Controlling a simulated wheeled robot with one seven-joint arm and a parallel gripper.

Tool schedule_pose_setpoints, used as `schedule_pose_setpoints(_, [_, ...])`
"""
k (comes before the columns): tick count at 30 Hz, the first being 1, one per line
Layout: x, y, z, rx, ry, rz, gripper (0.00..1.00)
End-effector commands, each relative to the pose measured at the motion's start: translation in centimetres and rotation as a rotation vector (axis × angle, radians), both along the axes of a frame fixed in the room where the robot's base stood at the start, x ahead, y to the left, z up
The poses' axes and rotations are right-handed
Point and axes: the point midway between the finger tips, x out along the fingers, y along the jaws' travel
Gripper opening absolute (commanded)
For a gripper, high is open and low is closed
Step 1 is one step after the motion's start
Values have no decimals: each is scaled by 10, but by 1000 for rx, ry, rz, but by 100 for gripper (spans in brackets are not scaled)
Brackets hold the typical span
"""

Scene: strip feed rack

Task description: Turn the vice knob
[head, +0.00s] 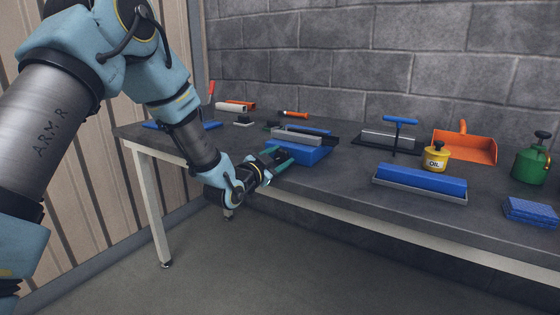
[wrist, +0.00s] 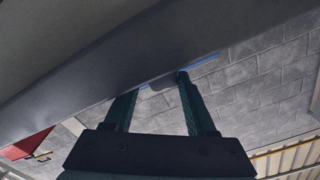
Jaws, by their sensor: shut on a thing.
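A blue vice (head: 312,154) with a grey top sits at the front edge of the grey bench, left of centre in the head view. My gripper (head: 283,154) reaches it from the front left, with its green fingers at the vice's near side. In the wrist view my gripper (wrist: 160,84) has a finger on each side of a small dark rounded piece (wrist: 161,82), which looks like the vice knob. The gripper is shut on it. The knob is hidden by the fingers in the head view, and its angle cannot be told.
A block wall (head: 300,60) closes the back. The floor in front is clear.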

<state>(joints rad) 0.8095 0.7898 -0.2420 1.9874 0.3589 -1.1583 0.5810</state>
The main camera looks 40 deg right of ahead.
Motion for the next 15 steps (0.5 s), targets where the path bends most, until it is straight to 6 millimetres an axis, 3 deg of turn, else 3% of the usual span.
schedule_pose_setpoints(8, [0,0,0,1,0,0,1])
schedule_pose_setpoints(9, [0,0,0,1,0,0,59])
schedule_pose_setpoints(15, [0,0,0,1,0,1,81])
